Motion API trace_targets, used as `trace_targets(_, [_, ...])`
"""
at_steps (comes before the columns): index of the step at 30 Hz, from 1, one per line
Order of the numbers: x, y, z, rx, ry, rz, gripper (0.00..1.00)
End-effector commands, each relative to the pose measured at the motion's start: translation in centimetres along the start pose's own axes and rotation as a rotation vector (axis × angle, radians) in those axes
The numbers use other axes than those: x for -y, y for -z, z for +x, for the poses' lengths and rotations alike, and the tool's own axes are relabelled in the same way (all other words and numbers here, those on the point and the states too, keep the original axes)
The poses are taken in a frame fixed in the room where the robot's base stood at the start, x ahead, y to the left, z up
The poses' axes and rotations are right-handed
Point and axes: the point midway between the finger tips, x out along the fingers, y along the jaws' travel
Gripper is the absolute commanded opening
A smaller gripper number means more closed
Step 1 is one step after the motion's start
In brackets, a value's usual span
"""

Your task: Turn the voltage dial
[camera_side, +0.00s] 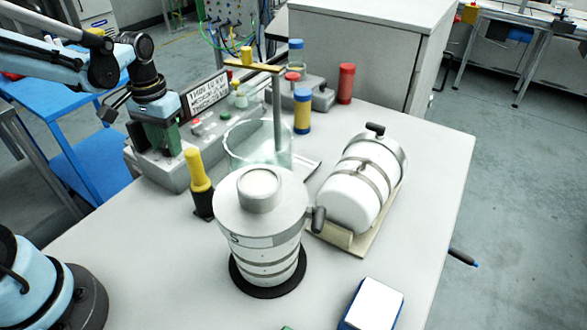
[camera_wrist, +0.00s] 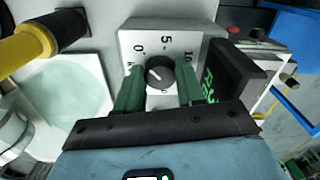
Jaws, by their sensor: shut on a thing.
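The voltage dial (camera_wrist: 160,72) is a dark round knob with a white pointer mark on a light panel (camera_wrist: 130,38) marked 0, 5 and 10. In the wrist view its pointer mark lies toward the left side. My gripper (camera_wrist: 158,80) has one green finger on each side of the dial and is shut on it. The dial is hidden there behind the gripper and box.
A yellow-topped black handle (camera_side: 199,175) and glass beaker (camera_side: 240,150) stand close to the box. A labelled sign (camera_side: 204,93) stands behind it. A white canister (camera_side: 262,225) and a lying drum (camera_side: 355,185) fill the middle.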

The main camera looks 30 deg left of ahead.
Motion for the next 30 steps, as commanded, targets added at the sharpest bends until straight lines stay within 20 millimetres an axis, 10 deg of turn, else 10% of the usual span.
trace_targets(14, [-0.02,0.04,-0.02,-0.001,-0.001,-0.015,0.08])
trace_targets(15, [-0.02,0.04,-0.02,-0.001,-0.001,-0.015,0.43])
trace_targets(19, [-0.02,0.03,-0.01,-0.001,0.0,-0.014,0.63])
trace_targets(30, [-0.01,0.02,-0.29,-0.001,0.0,-0.013,0.63])
